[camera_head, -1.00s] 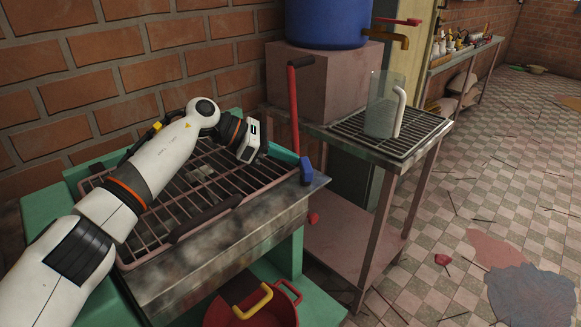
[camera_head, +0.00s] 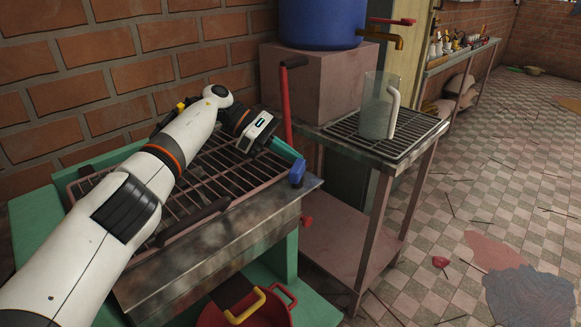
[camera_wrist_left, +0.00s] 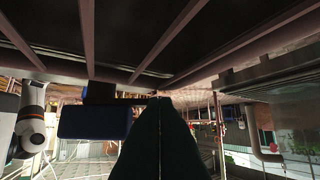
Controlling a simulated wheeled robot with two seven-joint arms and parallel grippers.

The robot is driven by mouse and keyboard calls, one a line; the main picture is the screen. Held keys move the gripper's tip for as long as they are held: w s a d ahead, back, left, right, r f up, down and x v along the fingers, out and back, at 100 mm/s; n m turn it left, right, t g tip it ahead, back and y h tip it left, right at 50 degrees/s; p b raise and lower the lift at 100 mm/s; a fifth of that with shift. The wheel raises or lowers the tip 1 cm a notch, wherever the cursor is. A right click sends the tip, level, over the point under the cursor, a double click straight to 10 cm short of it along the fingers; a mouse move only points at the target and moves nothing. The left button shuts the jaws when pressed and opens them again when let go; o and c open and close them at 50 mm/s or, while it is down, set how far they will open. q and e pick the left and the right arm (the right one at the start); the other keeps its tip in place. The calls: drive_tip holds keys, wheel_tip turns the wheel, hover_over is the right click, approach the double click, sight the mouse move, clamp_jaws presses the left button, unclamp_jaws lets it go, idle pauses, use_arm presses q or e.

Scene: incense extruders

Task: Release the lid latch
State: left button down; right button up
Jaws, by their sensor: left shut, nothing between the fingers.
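The blue latch (camera_head: 297,174) sits at the right front corner of the metal trough, below the red upright lever (camera_head: 287,105). The barred grate lid (camera_head: 185,197) lies flat over the trough, with a dark handle (camera_head: 193,221) along its front. My left gripper (camera_head: 298,156) is shut and empty, its green fingers reaching over the grate's right end, just behind and above the latch. In the left wrist view, the closed fingertips (camera_wrist_left: 158,99) are beside a blue block (camera_wrist_left: 95,122), which looks like the latch. Whether they touch is unclear. My right gripper is out of view.
A steel stand with a rack (camera_head: 350,130) and a clear jug (camera_head: 380,107) is close on the right. A blue tank (camera_head: 322,22) stands on a block behind. A red bin (camera_head: 280,312) is below the trough, with an unclear dark flat shape (camera_head: 234,291) by it.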

use_arm(q)
drive_tip(key=shift+d, duration=0.15)
drive_tip(key=shift+w+d, duration=0.1)
drive_tip(key=shift+d, duration=0.65)
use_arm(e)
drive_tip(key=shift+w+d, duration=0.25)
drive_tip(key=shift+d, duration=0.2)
use_arm(q)
drive_tip(key=shift+d, duration=0.2)
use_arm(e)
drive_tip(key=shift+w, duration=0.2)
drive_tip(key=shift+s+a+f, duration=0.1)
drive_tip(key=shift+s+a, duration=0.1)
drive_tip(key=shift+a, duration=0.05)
use_arm(q)
drive_tip(key=shift+r, duration=0.1)
